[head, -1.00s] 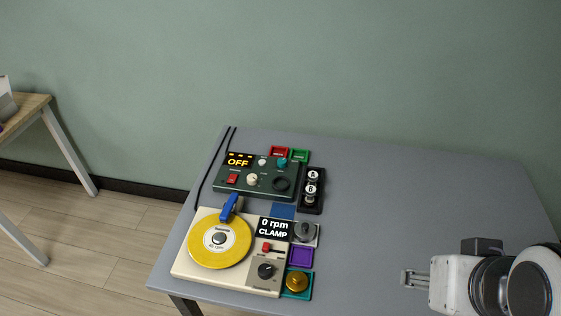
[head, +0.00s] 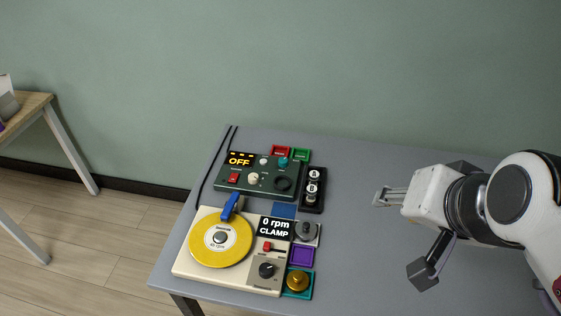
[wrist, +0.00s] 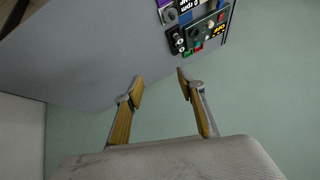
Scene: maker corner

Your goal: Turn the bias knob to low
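I cannot tell which knob is the bias knob, as the labels are too small to read. The dark green box (head: 230,189) shows a lit OFF display (head: 240,159), a cream knob (head: 253,178), a small pale knob (head: 264,161), a teal knob (head: 283,162) and a red switch (head: 234,178). The cream turntable unit (head: 190,272) in front has a black knob (head: 267,270). My gripper (head: 380,197) is in the air right of both units, apart from them. In the wrist view my gripper (wrist: 160,82) is open and empty; the green box (wrist: 222,16) is small at the top.
Red (head: 280,152), green (head: 301,155) and purple (head: 301,256) trays, a grey knob (head: 305,229) and a brass knob (head: 298,280) sit nearby. The right table half (head: 370,160) is mostly clear.

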